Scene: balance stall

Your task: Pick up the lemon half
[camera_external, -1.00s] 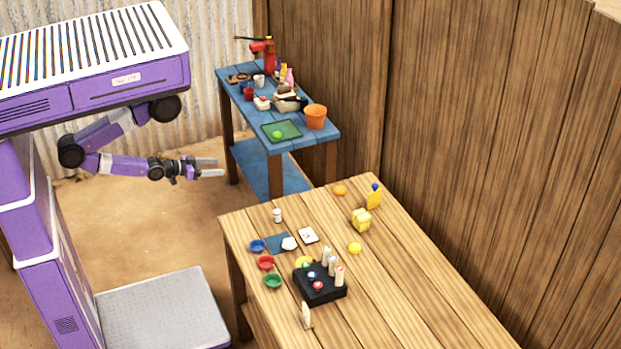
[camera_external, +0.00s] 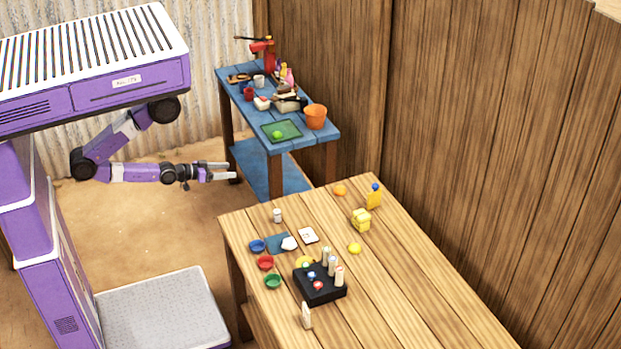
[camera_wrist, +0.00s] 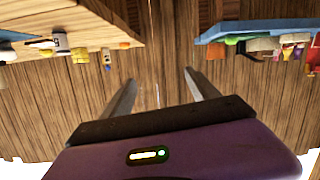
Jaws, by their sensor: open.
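A small yellow rounded piece (camera_external: 355,248) lies on the bare wooden table; it may be the lemon half, but it is too small to be sure. Another yellow round thing (camera_external: 303,261) is partly hidden behind the black box. My gripper (camera_external: 228,170) is open and empty, in the air left of the blue table's legs and well apart from both yellow pieces. In the wrist view my gripper's two fingers (camera_wrist: 160,80) are spread with nothing between them; no lemon half can be made out there.
The wooden table (camera_external: 420,275) holds a black box (camera_external: 320,288) with pegs, coloured bowls (camera_external: 265,262), a yellow block (camera_external: 361,219) and an orange piece (camera_external: 340,190). The blue table (camera_external: 300,147) holds an orange bucket (camera_external: 316,117) and a green mat (camera_external: 288,126). Wooden walls stand behind.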

